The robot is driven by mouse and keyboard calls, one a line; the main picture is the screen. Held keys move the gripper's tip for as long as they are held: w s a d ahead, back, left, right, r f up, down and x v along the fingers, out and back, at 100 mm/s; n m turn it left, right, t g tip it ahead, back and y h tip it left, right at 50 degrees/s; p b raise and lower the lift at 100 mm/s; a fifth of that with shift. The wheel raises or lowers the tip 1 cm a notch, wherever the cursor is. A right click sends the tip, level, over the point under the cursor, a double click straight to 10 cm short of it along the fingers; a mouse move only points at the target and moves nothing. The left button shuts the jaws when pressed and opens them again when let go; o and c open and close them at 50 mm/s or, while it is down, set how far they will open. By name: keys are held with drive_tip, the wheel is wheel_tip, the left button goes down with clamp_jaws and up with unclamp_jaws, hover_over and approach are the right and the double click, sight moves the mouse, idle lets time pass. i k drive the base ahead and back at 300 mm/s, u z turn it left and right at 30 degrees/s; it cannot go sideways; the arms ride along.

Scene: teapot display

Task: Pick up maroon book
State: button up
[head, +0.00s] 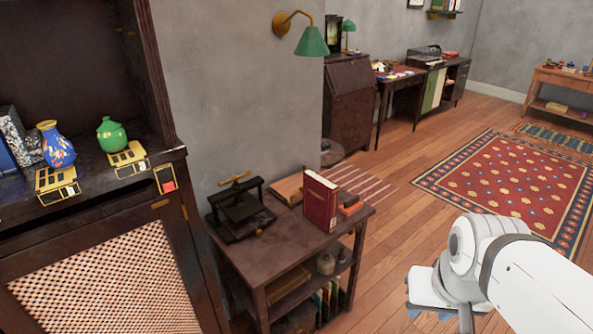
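The maroon book (321,203) stands upright on a small dark wooden side table (290,246), near the table's right side. Its front cover and spine show, and nothing covers them. My gripper (440,312) is at the bottom right of the head view, at the end of my white arm. It is over the wooden floor, to the right of and apart from the table and the book. Its fingertips are cut off or too small to read, so I cannot tell its opening.
A black press-like device (240,208) stands left of the book. A brown flat item (288,187) lies behind it, and small orange-red items (349,204) sit to its right. A dark cabinet (110,250) stands at left. Open floor (405,200) lies right of the table.

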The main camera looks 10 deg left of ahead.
sight(321, 194)
drive_tip(key=u, duration=0.15)
drive_tip(key=i, duration=0.4)
drive_tip(key=u, duration=0.25)
drive_tip(key=k, duration=0.7)
drive_tip(key=u, duration=0.15)
drive_tip(key=i, duration=1.2)
drive_tip(key=z, duration=0.1)
